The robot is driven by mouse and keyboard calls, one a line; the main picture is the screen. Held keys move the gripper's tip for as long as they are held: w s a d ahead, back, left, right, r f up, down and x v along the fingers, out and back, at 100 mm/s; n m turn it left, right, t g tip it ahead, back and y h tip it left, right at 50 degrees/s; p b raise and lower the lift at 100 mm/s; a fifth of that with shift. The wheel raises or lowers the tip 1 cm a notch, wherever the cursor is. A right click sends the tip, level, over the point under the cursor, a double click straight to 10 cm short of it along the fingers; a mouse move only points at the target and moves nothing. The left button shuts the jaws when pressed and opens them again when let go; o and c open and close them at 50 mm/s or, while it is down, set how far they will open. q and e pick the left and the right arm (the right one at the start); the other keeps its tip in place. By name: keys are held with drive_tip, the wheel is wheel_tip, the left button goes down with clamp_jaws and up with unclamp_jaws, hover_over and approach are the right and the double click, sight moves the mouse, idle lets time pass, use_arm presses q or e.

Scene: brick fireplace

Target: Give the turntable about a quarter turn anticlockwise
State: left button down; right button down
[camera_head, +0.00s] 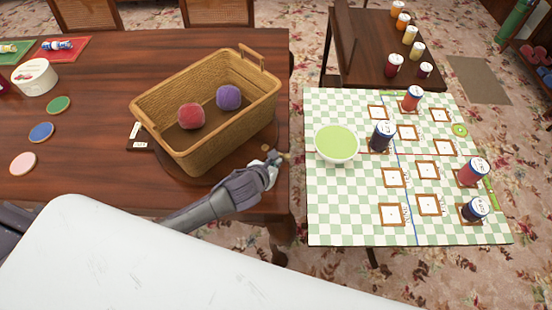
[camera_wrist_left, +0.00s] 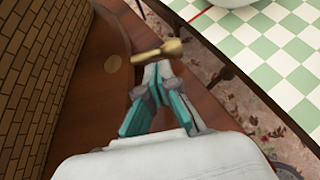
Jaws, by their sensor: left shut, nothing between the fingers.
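The turntable (camera_head: 235,160) is a round dark wooden disc on the brown table, mostly hidden under a wicker basket (camera_head: 190,150). A small tan spot (camera_head: 265,148) marks its right side; the disc (camera_wrist_left: 112,35) and spot (camera_wrist_left: 113,63) also show in the left wrist view. A brass-coloured peg (camera_wrist_left: 160,52) sticks out by the disc's edge. My left gripper (camera_head: 274,162) is at the disc's right front side. Its fingertips (camera_wrist_left: 157,70) are shut and empty, close beside the peg; I cannot tell whether they touch it. My right gripper is not in view.
The basket holds a red ball (camera_head: 191,115) and a purple ball (camera_head: 229,97). Coloured discs and a tub (camera_head: 35,80) stand further left. Right, across a gap, is a checked table (camera_head: 330,200) with cans and a green bowl (camera_head: 337,143).

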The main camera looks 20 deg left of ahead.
use_arm(q)
drive_tip(key=shift+w+r, duration=0.1)
drive_tip(key=shift+w, duration=0.35)
drive_tip(key=w+n+y, duration=0.1)
drive_tip(key=w, duration=0.2)
drive_tip(key=w+n+y, duration=0.1)
drive_tip(key=w, duration=0.1)
drive_tip(key=w+d+n+y, duration=0.1)
drive_tip(key=w+n, duration=0.1)
drive_tip(key=w, duration=0.1)
drive_tip(key=shift+w+d+y, duration=0.1)
drive_tip(key=shift+w+y, duration=0.2)
drive_tip(key=shift+y, duration=0.1)
